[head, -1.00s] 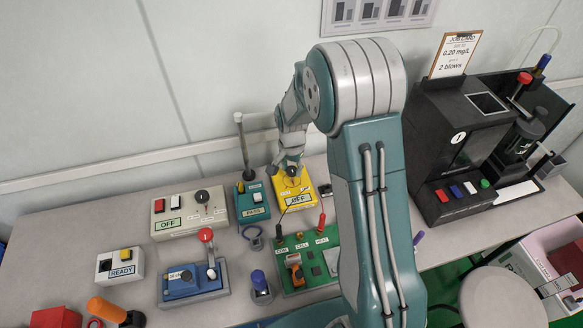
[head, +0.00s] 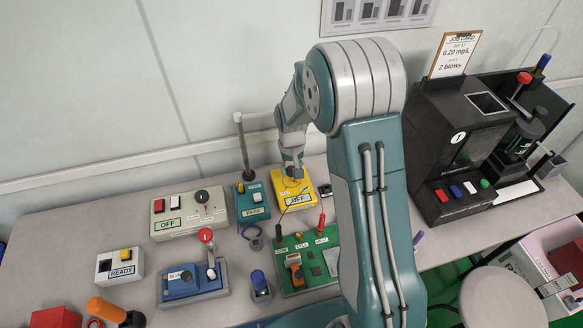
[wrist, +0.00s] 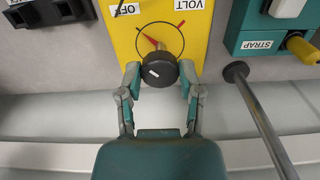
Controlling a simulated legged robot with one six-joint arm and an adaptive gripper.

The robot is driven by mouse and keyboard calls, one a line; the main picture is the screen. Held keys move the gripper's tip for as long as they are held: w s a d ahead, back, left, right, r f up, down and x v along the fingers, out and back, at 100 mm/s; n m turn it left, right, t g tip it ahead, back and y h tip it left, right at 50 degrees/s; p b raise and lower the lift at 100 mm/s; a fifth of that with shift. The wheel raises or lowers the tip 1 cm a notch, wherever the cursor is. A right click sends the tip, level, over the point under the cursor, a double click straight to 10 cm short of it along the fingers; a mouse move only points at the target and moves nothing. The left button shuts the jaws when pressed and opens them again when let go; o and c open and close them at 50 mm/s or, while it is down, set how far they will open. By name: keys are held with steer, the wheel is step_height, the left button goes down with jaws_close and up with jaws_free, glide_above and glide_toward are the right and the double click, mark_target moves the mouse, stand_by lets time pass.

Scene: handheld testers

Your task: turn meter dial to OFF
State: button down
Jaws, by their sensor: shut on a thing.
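The yellow meter (head: 284,184) stands at the back of the bench, with a display panel (head: 299,200) that appears to read OFF. In the wrist view the meter's yellow face (wrist: 118,45) fills the top middle, with OFF and VOLT labels upside down. Its black dial knob (wrist: 160,68) has a white mark toward the lower left of the picture. A red pointer line runs from the knob toward the black tick on the OFF side. My gripper (wrist: 160,76) is shut on the knob, one finger on each side. In the head view my gripper (head: 292,174) covers most of the knob.
A teal STRAP tester (head: 252,202) with a tall rod stands close left of the meter. A green board (head: 318,282) with probe leads lies in front. A beige tester (head: 168,205) stands further left, a black machine (head: 430,130) to the right.

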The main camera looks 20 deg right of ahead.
mark_target(291, 168)
steer(key=shift+w, duration=0.1)
stand_by(0.3)
steer(key=shift+c, duration=1.3)
jaws_free()
steer(key=shift+a, duration=0.1)
step_height(291, 168, up, 12)
steer(key=shift+f, duration=0.1)
